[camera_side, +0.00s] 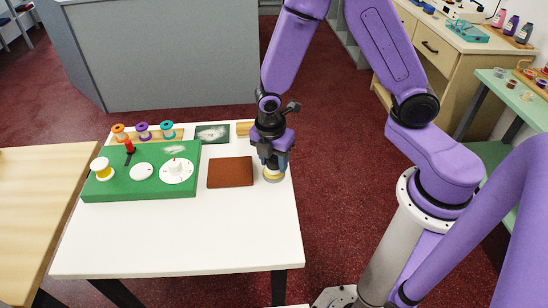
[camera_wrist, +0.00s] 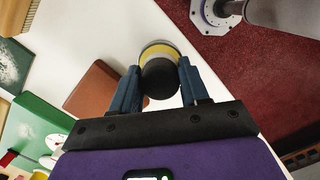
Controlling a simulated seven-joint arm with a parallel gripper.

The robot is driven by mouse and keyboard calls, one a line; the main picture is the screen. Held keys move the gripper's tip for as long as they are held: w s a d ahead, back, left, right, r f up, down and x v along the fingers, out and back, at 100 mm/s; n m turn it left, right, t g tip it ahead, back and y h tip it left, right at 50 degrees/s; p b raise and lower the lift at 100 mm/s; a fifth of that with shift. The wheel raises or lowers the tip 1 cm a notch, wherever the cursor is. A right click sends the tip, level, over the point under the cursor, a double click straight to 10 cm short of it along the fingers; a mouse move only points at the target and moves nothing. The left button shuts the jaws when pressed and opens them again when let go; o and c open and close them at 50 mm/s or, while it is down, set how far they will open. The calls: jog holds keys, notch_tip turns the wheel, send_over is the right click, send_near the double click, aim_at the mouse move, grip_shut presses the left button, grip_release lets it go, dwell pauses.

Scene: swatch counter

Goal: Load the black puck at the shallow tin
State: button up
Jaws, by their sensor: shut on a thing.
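My gripper (camera_side: 273,164) points down near the right edge of the white table; its blue fingers also show in the wrist view (camera_wrist: 160,88). It is shut on the black puck (camera_wrist: 160,78), which sits between the fingertips. A round shallow tin (camera_side: 273,178) with yellow inside lies right under the puck. In the wrist view the tin's yellow face and pale rim (camera_wrist: 158,46) show beyond the puck, which covers part of it. I cannot tell whether the puck touches the yellow. The fingers mostly hide the puck in the side view.
A brown mat (camera_side: 230,172) lies just left of the tin. A green board (camera_side: 120,190) farther left bears white discs, a red-topped part and a yellow-and-white pot (camera_side: 102,168). Several spools and a dark card (camera_side: 212,134) stand behind. The table's front is clear.

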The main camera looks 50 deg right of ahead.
aim_at(274, 158)
jog(key=shift+f, duration=0.6)
dwell(1.9)
jog(key=shift+r, duration=3.55)
